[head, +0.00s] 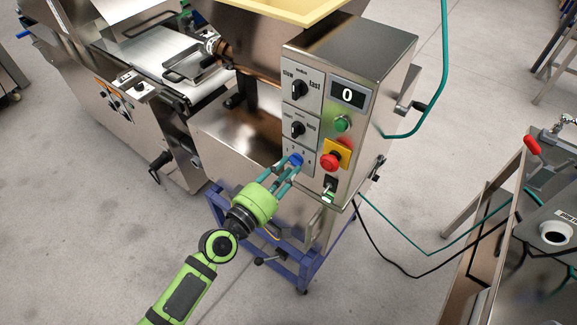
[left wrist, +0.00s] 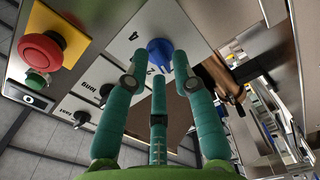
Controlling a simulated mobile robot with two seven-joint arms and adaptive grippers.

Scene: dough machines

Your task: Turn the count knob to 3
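The count knob (head: 297,159) is a blue knob low on the front panel of the steel machine. It also shows in the left wrist view (left wrist: 159,50), with a "4" printed beside it and other marks partly hidden by my fingers. Which number it points at cannot be made out. My left gripper (head: 288,170) has three teal fingers reaching up to the knob. In the left wrist view the fingers (left wrist: 158,72) are spread, with their tips around the near side of the knob; firm contact is not clear. My right gripper is out of view.
A conveyor machine (head: 130,110) stands left. Cables lie on the floor at right.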

